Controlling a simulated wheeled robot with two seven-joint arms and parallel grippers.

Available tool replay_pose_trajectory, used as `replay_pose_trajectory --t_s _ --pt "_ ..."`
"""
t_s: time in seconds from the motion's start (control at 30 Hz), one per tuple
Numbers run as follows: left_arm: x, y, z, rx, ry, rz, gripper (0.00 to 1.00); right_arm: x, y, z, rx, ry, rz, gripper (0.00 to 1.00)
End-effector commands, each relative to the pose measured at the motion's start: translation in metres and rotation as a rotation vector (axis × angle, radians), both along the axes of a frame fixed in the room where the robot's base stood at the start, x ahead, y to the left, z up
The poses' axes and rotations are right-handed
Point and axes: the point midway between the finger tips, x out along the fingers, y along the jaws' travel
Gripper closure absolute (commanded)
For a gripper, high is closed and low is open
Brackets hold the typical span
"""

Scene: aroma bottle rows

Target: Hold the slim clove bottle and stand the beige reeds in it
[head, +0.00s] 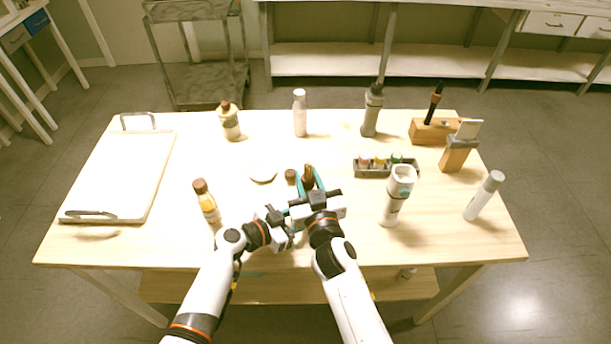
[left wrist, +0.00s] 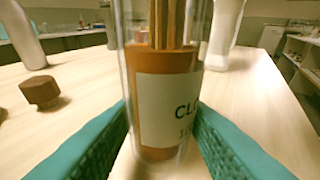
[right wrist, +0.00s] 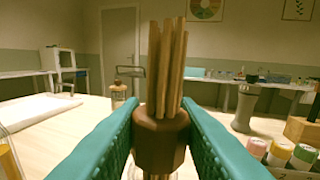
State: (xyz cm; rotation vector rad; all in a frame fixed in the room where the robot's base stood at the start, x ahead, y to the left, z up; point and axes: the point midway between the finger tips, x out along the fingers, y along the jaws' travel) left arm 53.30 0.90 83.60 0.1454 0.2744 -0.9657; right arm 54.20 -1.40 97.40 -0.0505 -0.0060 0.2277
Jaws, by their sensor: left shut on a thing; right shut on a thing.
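The slim clove bottle (left wrist: 166,105) is clear, with orange-brown liquid and a pale label reading "CLO". It stands upright between the teal fingers of my left gripper (left wrist: 165,125), which is shut on it. The beige reeds (right wrist: 168,70) are a tight upright bundle rising from a brown collar (right wrist: 160,140). My right gripper (right wrist: 160,128) is shut on them at the collar. In the left wrist view the reeds' lower ends (left wrist: 166,25) show within the glass outline, down to the liquid. In the head view the reeds (head: 308,178) show between the right fingers; the bottle is mostly hidden.
A brown cap (head: 291,176) and a white dish (head: 263,175) lie close by. An amber bottle (head: 207,202) stands left, a white cup-topped container (head: 397,195) right. A vial rack (head: 370,172) and a white tray (head: 122,180) flank the middle. Several bottles stand behind.

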Motion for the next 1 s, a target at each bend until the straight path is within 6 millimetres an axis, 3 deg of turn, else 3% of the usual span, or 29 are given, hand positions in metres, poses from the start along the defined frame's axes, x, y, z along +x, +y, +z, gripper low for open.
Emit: replay_pose_trajectory --t_s 0.03,0.17,0.2,0.57,1.0 --pt "0.000 0.003 -0.001 0.002 0.002 0.005 0.75 -0.004 0.016 0.003 0.049 0.017 -0.003 0.69" --pt "0.000 0.002 -0.001 0.002 0.002 0.004 0.75 -0.004 0.017 0.004 0.052 0.017 -0.002 0.47" --pt "0.000 0.002 -0.001 0.002 0.002 0.004 0.75 -0.005 0.017 0.004 0.052 0.016 -0.001 0.46" --pt "0.000 0.001 -0.002 0.002 0.002 0.002 0.75 -0.011 0.015 0.004 0.052 0.015 0.001 0.46" --pt "0.000 0.001 -0.002 0.002 0.004 0.002 0.75 -0.068 -0.010 -0.001 0.013 0.008 0.000 0.46"
